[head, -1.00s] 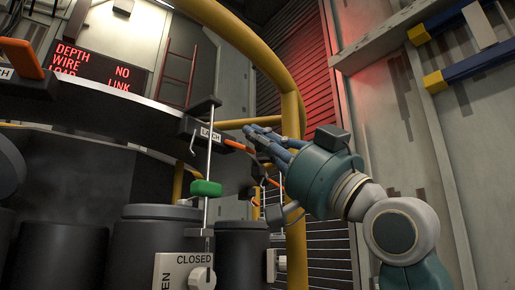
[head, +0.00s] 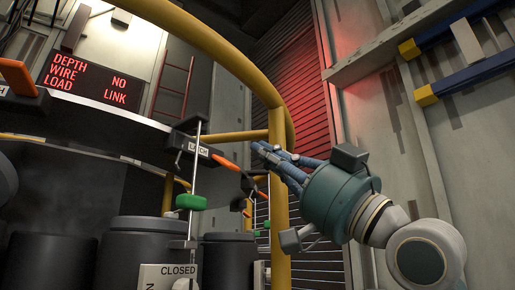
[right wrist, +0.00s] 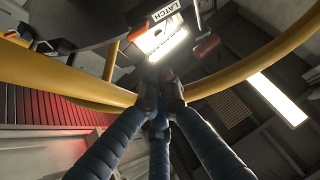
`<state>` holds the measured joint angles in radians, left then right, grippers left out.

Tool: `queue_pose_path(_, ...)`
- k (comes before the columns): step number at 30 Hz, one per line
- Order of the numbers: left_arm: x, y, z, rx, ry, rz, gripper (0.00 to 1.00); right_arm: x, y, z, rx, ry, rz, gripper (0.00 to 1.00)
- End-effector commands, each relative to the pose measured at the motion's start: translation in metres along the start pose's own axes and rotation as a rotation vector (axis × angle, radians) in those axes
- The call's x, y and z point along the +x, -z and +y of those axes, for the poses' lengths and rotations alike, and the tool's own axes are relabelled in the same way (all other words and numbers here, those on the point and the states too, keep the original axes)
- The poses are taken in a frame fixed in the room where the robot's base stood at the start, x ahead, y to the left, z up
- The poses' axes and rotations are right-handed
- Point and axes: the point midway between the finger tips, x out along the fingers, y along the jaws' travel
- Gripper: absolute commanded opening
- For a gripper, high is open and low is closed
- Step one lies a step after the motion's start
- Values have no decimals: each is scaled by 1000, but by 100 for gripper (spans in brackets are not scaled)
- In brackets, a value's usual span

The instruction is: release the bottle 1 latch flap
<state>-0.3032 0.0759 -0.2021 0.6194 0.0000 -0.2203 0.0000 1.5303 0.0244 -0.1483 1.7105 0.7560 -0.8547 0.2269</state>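A dark latch block (head: 188,146) labelled LATCH sits on the curved rack rail. An orange flap handle (head: 224,161) slopes down to the right from it. Which bottle number it belongs to cannot be read. The LATCH label (right wrist: 165,11) also shows at the top of the right wrist view. My right gripper (head: 262,152) has blue fingers, right of the orange handle and apart from it in the picture. In the right wrist view its fingertips (right wrist: 160,97) lie close together; whether they are fully shut is unclear, and I see nothing held. My left gripper is not in view.
A yellow rail (head: 277,200) curves beside my right gripper. A thin rod with a green knob (head: 191,202) stands in front of dark bottles (head: 145,240). A plate reads CLOSED (head: 178,270). Another orange handle (head: 18,77) is at far left. A red-lettered display (head: 92,80) hangs behind.

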Motion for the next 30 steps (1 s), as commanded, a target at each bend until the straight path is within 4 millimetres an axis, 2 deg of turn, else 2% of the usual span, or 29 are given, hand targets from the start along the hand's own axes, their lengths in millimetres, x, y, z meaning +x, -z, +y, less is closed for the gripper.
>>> queue_pose_path(1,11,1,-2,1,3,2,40,-13,-6,1,-3,-1,2,0)
queue_pose_path(3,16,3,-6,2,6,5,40,-23,-7,0,-3,0,3,0)
queue_pose_path(9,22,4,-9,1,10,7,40,-38,-9,0,-1,0,2,0)
queue_pose_path(30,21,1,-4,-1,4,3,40,-38,-8,0,-1,0,2,0)
